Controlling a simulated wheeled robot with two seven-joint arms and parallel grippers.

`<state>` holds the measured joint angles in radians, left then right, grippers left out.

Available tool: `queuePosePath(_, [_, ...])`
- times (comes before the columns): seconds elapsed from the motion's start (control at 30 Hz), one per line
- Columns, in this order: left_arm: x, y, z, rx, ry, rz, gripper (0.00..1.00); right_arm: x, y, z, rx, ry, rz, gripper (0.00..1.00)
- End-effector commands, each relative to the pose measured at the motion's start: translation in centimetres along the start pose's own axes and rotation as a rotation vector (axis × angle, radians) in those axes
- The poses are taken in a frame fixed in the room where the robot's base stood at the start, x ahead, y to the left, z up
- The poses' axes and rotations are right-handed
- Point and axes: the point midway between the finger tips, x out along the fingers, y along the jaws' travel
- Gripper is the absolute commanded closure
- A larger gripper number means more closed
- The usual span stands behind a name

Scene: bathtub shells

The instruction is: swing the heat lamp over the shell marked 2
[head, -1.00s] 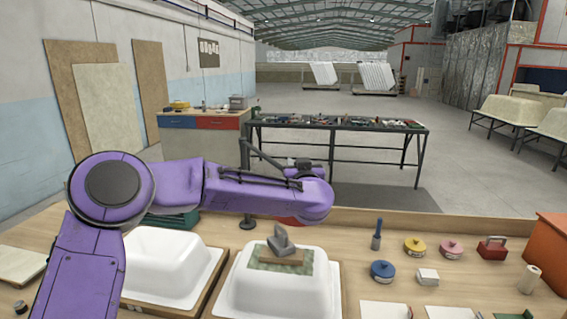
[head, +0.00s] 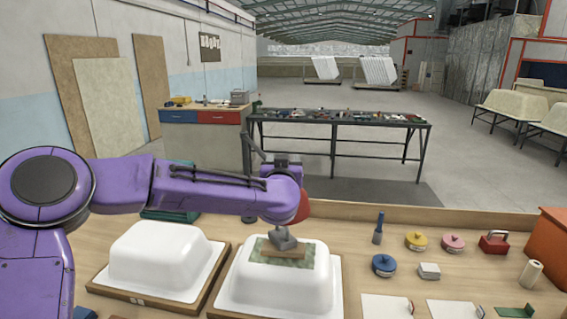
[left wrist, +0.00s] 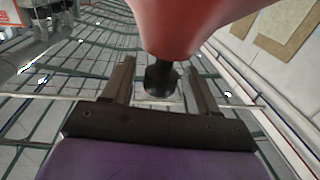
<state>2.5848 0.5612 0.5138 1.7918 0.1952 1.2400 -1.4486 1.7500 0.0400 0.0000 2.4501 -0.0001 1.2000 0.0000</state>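The heat lamp has a red shade (head: 304,207), partly hidden by my left arm, and a dark stand arm (head: 254,146). The shade (left wrist: 190,20) and a black knob on a stem (left wrist: 160,80) show in the left wrist view. My left gripper (head: 288,160) points up; its two fingers (left wrist: 163,85) are apart, with gaps on both sides of the knob. A white shell (head: 165,258) sits at left on a wooden frame with a small label (head: 137,302) too small to read. A second white shell (head: 285,290) sits right of it, below the lamp. My right gripper is out of view.
The right shell carries a green patch (head: 305,258) with a wooden board and grey block.

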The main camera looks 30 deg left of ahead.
Motion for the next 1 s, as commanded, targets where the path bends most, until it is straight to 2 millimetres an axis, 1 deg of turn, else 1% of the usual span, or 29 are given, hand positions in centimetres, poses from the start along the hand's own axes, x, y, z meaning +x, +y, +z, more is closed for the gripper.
queuePosePath(0.17, [-0.2,0.0,0.1,0.0,0.0,0.0,0.41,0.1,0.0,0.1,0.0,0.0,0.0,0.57])
queuePosePath(0.23, [-0.9,0.1,0.2,0.0,0.0,0.003,0.41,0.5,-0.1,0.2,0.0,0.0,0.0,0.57])
queuePosePath(0.27, [-1.4,0.1,0.2,0.0,0.002,0.003,0.41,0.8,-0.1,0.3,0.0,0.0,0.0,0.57])
queuePosePath(0.37, [-3.7,0.1,0.3,0.001,0.003,0.003,0.41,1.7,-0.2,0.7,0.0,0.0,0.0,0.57])
queuePosePath(0.5, [-7.2,0.1,0.2,0.001,0.004,0.003,0.41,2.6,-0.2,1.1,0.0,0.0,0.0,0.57])
queuePosePath(0.63, [-9.4,0.0,0.2,0.0,0.002,0.001,0.41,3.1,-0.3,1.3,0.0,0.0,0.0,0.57])
queuePosePath(0.7, [-10.1,0.0,0.1,0.0,0.001,0.0,0.41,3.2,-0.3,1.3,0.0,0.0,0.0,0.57])
queuePosePath(0.8, [-10.5,0.0,0.1,0.0,0.0,-0.001,0.41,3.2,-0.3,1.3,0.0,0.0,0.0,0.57])
queuePosePath(1.0, [-10.5,0.0,0.0,0.0,-0.001,0.0,0.41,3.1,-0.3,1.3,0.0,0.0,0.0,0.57])
